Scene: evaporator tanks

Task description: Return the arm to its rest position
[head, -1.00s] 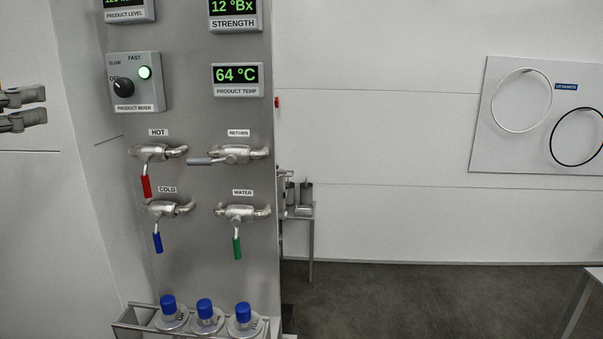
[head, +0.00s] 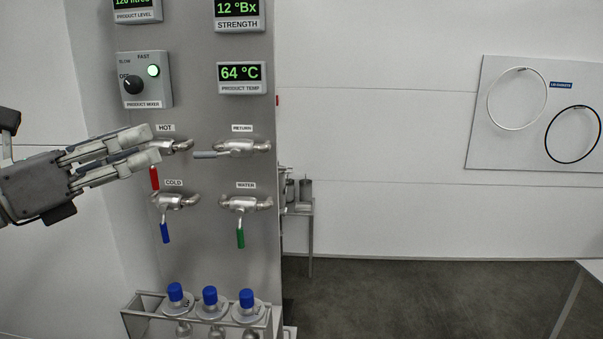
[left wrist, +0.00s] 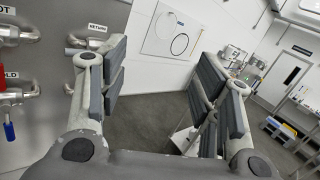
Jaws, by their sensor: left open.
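My left gripper (head: 155,144) comes in from the left in the head view, in front of the HOT valve, and partly hides that valve. Its fingers are apart and nothing is between them. In the left wrist view the two fingers (left wrist: 160,85) stand wide apart with the floor and far wall showing between them. The HOT valve's red handle (head: 154,178) hangs down below the gripper. The right gripper is in neither view.
The grey panel carries the RETURN valve (head: 243,149), the COLD valve with blue handle (head: 165,233) and the WATER valve with green handle (head: 241,238). A rack (head: 145,322) of blue-capped bottles is below. Open floor (head: 420,300) lies to the right.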

